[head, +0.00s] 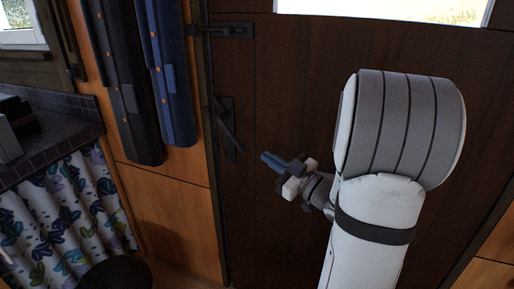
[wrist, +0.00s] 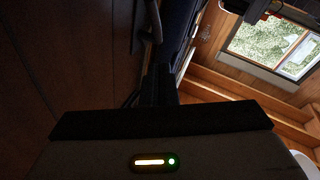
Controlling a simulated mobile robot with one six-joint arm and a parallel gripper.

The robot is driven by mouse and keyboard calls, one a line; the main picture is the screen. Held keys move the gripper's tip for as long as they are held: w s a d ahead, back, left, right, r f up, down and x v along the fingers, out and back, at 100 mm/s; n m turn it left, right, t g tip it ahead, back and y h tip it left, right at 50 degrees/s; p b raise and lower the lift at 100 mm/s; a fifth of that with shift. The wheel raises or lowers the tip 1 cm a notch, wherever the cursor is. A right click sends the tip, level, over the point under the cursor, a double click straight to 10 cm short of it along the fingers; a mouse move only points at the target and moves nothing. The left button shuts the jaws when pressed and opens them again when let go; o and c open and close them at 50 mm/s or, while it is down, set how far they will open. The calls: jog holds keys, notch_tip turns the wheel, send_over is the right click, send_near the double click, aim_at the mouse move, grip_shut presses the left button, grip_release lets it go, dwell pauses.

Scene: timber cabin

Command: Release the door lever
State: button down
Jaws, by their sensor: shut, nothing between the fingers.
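The dark door lever (head: 230,136) sits on a dark plate near the left edge of the dark timber door (head: 285,75). It slants down to the right, and its tip lies left of my fingertips. My gripper (head: 268,160) is shut and empty, its bluish fingertips pointing left toward the lever's lower end. A gap shows between them in the head view, though depth is hard to judge. In the wrist view, the dark fingers (wrist: 160,85) are together, and a curved grey bar, probably the lever (wrist: 151,22), shows beyond them, poorly lit. The door appears closed.
A dark latch (head: 232,29) is higher on the door. Dark and blue hanging padded items (head: 175,70) are on the wall left of the door. A tiled counter (head: 62,125) with a leaf-patterned curtain (head: 75,215) stands farther left. A window (wrist: 275,45) shows in the wrist view.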

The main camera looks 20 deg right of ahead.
jog(key=shift+v, duration=1.3)
jog(key=shift+f, duration=0.1)
jog(key=w+r+m+g+h+p, duration=0.45)
jog(key=h+p, duration=0.25)
jog(key=h, duration=0.3)
jog(key=s+a+r+m+g+p, duration=0.1)
jog(key=s+a+m+g+p, duration=0.1)
jog(key=s+a+g+p, duration=0.2)
jog(key=s+a+r+m+g+y+p, duration=0.1)
jog(key=s+a+g+p, duration=0.3)
jog(key=s, duration=1.3)
jog(key=a+m+g, duration=0.1)
jog(key=a+g, duration=0.2)
jog(key=a, duration=0.3)
jog(key=shift+r, duration=0.25)
jog(key=shift+d, duration=0.1)
